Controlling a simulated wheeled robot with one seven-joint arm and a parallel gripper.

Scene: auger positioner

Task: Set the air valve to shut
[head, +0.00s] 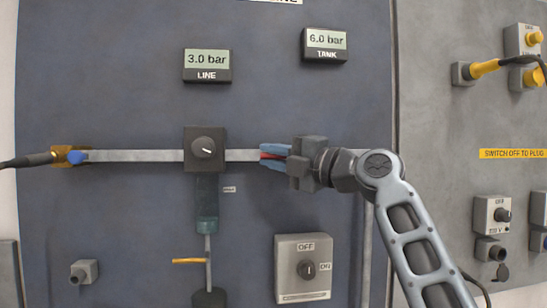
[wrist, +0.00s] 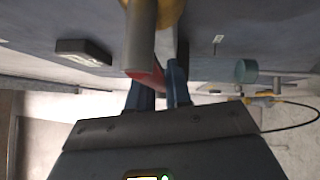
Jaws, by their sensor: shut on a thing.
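My gripper (head: 265,157) is at the grey horizontal pipe (head: 115,156), right of the black regulator (head: 204,150). Its blue fingers are closed on a red handle (head: 270,156), of which only a sliver shows. In the wrist view the red handle (wrist: 150,78) sits between the fingertips, beside a grey cylinder (wrist: 138,40) and a brass-coloured part (wrist: 168,8). I take the red handle to be the air valve's, but no label shows. The valve body is mostly hidden by my gripper, so I cannot tell its setting.
A blue handle (head: 76,157) is on the pipe's left end. The LINE display (head: 207,66) reads 3.0 bar, the TANK display (head: 325,46) 6.0 bar. An OFF/ON switch box (head: 303,268) is below my gripper.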

